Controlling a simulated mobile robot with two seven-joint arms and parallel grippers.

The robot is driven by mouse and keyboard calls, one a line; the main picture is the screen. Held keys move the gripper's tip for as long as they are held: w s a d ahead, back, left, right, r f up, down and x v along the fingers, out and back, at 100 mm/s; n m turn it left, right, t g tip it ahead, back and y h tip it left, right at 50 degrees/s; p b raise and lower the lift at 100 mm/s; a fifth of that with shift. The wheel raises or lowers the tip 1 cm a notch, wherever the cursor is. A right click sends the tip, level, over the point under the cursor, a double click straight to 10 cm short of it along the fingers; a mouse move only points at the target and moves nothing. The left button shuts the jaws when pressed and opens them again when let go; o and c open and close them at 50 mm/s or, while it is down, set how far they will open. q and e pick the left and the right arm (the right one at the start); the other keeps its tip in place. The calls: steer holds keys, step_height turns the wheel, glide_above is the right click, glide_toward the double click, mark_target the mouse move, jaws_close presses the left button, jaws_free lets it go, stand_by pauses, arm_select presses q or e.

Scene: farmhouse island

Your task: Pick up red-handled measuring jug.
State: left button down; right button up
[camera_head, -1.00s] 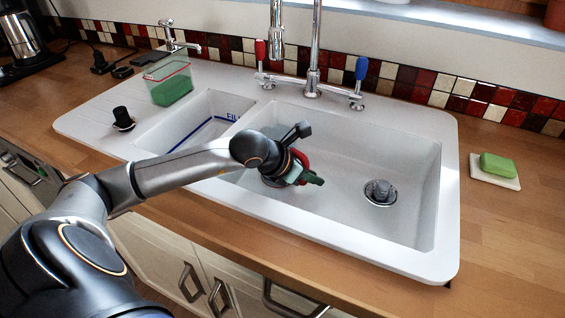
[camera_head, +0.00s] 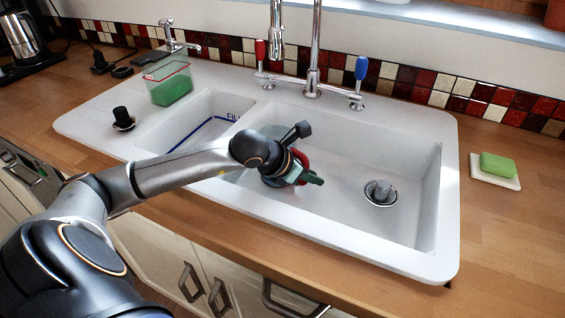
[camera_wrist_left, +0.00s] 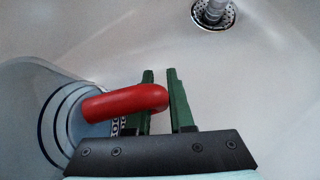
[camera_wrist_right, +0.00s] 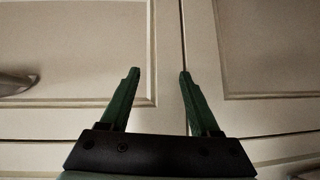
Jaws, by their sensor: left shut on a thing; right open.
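The measuring jug has a clear body (camera_wrist_left: 58,118) with dark bands and a red handle (camera_wrist_left: 122,101). It is in the large right-hand sink basin. In the head view the red handle (camera_head: 301,158) shows beside my left gripper (camera_head: 314,178), and my wrist hides most of the jug. In the left wrist view my left gripper (camera_wrist_left: 160,76) is shut on the red handle, with the jug body to its left. I cannot tell whether the jug touches the basin floor. My right gripper (camera_wrist_right: 158,74) is open and empty, facing cream cabinet doors.
The white double sink (camera_head: 450,160) has a drain fitting (camera_head: 380,193) in the right basin. A tall tap (camera_head: 314,60) stands behind it. A plastic tub (camera_head: 168,82) and black plug (camera_head: 122,119) are at left.

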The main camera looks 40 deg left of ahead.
arm_select(q)
step_height(320, 180, up, 10)
steer(key=shift+p, duration=0.35)
stand_by(0.4)
steer(key=c, duration=1.4)
jaws_free()
jaws_close()
